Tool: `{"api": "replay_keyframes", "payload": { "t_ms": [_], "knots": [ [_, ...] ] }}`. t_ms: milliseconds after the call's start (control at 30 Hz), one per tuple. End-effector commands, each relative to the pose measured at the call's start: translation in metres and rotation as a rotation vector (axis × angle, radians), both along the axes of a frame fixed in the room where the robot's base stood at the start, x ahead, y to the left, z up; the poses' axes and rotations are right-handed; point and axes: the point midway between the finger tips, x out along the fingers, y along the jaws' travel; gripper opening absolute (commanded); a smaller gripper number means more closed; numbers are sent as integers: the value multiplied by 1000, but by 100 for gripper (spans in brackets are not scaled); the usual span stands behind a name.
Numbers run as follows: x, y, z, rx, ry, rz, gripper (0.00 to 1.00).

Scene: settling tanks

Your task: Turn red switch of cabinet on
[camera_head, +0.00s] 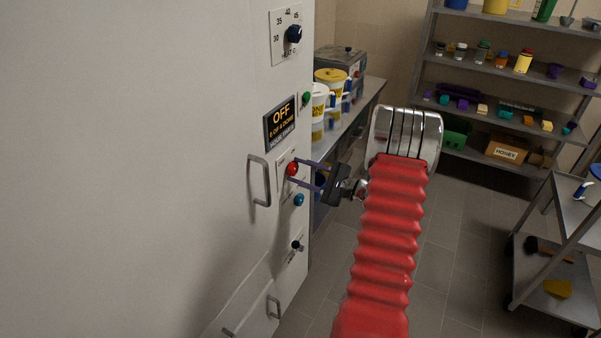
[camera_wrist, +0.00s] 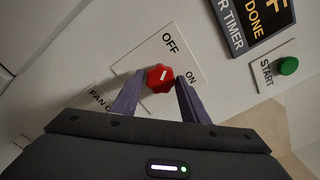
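The cabinet (camera_head: 150,120) is a large white body at the left of the head view. Its red switch (camera_head: 292,168) is a small round knob on a white plate. In the wrist view the red switch (camera_wrist: 160,78) has a white pointer mark, with the words OFF above and ON to its right. The mark's exact setting is hard to tell. My gripper (camera_head: 306,174) faces the switch. In the wrist view its two purple fingers (camera_wrist: 157,97) stand on either side of the knob, near its edges. Whether they touch it is unclear.
A black OFF display (camera_head: 281,124) and a green START button (camera_wrist: 288,66) are near the switch. A blue button (camera_head: 299,200) sits below it. A cabinet handle (camera_head: 260,181) is left of it. A counter with containers (camera_head: 332,90) stands behind. Open floor lies to the right.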

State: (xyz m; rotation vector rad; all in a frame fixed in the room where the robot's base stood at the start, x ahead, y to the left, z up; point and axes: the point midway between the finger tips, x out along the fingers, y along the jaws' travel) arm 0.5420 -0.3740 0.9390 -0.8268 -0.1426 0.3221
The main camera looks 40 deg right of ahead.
Motion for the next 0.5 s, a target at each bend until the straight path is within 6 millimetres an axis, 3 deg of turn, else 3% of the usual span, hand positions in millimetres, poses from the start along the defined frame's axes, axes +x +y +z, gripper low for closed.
{"api": "replay_keyframes", "payload": {
  "t_ms": [367, 500],
  "knots": [
    [0, 0, 0, 1, 1, 1, 14],
    [0, 0, -1, 3, 2, 1, 13]
  ]
}}
